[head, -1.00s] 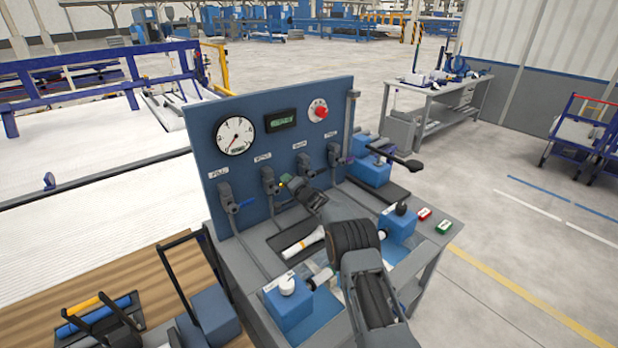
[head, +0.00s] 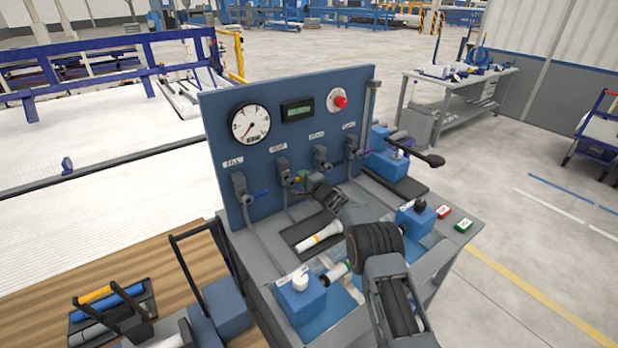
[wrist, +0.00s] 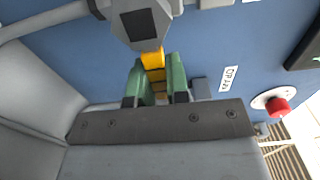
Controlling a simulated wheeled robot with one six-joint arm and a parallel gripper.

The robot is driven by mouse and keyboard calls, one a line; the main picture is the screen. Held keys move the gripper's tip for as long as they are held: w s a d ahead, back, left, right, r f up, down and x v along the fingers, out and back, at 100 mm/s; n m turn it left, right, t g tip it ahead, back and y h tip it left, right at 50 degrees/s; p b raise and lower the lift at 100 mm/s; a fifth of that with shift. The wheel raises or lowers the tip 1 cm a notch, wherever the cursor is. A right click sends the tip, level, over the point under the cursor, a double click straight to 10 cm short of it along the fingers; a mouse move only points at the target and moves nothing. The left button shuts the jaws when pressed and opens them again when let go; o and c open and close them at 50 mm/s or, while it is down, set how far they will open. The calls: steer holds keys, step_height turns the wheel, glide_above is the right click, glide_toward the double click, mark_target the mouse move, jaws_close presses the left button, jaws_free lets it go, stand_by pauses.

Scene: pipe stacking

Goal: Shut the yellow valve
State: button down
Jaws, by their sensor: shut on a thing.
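The yellow valve is the second from the left on the blue panel (head: 225,130). Its grey body (head: 283,170) shows in the head view, and its yellow handle (wrist: 152,57) shows clearly in the wrist view. My gripper (wrist: 158,82) is shut on the yellow handle, with a green finger pad on each side of it. In the head view my gripper (head: 303,178) is small and in front of the panel, and my own wrist partly hides the grip. The valve body (wrist: 140,22) is at the top of the wrist view.
A blue-handled valve (head: 242,190) is on the left, and other valves (head: 321,157) are close on the right. A gauge (head: 250,124), a display (head: 297,110) and a red knob (head: 340,101) are above. A white-and-yellow torch-like object (head: 320,237) lies in a dark tray below.

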steer(key=shift+a+f, duration=0.1)
steer(key=c, duration=1.3)
jaws_free()
steer(key=shift+c, duration=0.2)
steer(key=shift+o, duration=1.2)
steer(key=b+v, duration=0.2)
steer(key=v, duration=1.1)
steer(key=shift+s+d+b, duration=0.2)
steer(key=shift+d+b, duration=0.1)
steer(key=shift+d, duration=0.05)
